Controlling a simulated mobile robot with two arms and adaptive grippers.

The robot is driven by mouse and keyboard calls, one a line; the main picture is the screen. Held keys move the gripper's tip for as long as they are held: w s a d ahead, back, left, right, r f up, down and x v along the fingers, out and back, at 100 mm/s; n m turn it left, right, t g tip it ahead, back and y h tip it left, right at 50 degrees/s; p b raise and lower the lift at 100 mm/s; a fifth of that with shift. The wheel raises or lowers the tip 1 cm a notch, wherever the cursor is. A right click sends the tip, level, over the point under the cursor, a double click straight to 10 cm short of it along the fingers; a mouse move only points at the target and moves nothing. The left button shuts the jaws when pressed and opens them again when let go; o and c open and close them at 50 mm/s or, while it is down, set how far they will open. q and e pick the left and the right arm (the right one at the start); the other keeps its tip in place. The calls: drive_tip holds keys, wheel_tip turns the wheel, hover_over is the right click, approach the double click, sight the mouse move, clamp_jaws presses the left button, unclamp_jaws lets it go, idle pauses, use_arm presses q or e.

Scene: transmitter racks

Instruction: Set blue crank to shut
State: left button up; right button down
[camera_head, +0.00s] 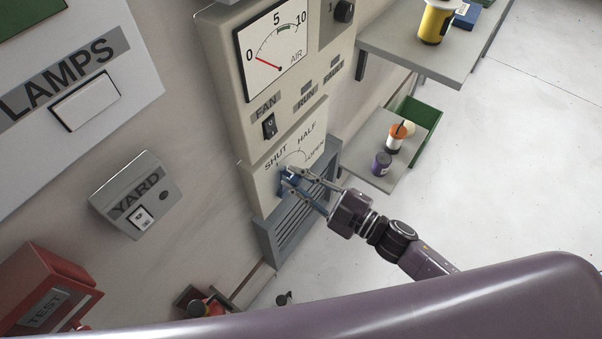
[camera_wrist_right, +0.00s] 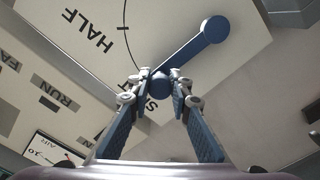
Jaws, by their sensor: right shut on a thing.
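The blue crank (camera_wrist_right: 190,55) is on a cream panel plate (camera_head: 258,183) with an arc marked SHUT, HALF and OPEN. In the right wrist view its round upper end lies inside the arc. Its other end reaches the arc close to the SHUT word, which the fingers partly cover. My right gripper (camera_wrist_right: 160,88) is shut on that outer end, with a fingertip on each side. In the head view the crank (camera_head: 287,174) is small and partly hidden by my right gripper (camera_head: 288,177). My left gripper is in neither view.
Above the crank are a FAN switch (camera_head: 269,126) and an AIR gauge (camera_head: 275,48). A grey vent (camera_head: 285,226) lies below. At right are a shelf with a yellow container (camera_head: 437,20) and a lower shelf with a purple jar (camera_head: 381,163). A YARD switch box (camera_head: 136,195) is at left.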

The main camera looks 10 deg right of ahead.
drive_tip(key=shift+s+a+n, duration=0.25)
drive_tip(key=shift+n, duration=0.15)
drive_tip(key=c, duration=1.7)
unclamp_jaws()
drive_tip(key=shift+c, duration=0.2)
drive_tip(key=v, duration=1.2)
